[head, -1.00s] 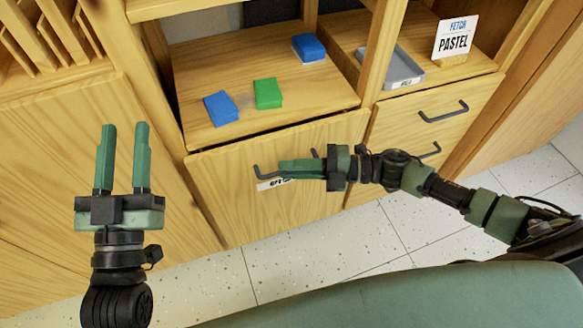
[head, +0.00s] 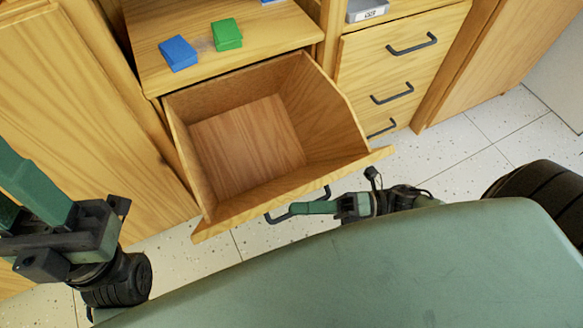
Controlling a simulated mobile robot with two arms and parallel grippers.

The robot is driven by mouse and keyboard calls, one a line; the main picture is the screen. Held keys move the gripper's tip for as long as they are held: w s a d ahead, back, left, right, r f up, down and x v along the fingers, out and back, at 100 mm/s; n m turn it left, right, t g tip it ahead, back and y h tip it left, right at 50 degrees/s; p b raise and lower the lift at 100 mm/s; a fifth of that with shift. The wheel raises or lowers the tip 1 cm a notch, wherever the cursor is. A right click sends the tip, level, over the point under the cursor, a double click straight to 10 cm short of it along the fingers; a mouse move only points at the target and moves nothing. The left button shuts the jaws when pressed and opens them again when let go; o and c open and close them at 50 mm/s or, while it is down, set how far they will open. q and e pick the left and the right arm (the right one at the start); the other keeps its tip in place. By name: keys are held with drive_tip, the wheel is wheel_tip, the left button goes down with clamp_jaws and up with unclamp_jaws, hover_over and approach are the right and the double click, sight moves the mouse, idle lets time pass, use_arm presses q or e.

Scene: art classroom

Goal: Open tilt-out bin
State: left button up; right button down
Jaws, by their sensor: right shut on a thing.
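The wooden tilt-out bin (head: 280,205) is tilted well out of the cabinet, and its empty inside shows. Its dark bar handle (head: 280,217) is on the front face, partly hidden below the top edge. My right gripper (head: 308,208) is shut on the handle in front of the bin. My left gripper (head: 30,195) is at the left edge of the view, away from the bin. Its two green fingers stand apart with nothing seen between them, and the tips are partly cut off.
A blue block (head: 178,53) and a green block (head: 227,35) lie on the shelf above the bin. A drawer unit (head: 400,75) with dark handles stands to the right. Speckled floor (head: 450,165) is open right of the bin.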

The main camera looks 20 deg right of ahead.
drive_tip(key=shift+s+f, duration=0.7)
drive_tip(key=shift+s, duration=0.15)
drive_tip(key=shift+s+f, duration=0.65)
drive_tip(key=shift+s, duration=0.2)
drive_tip(key=c, duration=1.5)
unclamp_jaws()
drive_tip(key=shift+d, duration=0.1)
drive_tip(key=v, duration=0.7)
drive_tip(key=shift+s+d+f+p, duration=0.1)
drive_tip(key=shift+d+f+p, duration=0.05)
drive_tip(key=shift+d+p, duration=0.2)
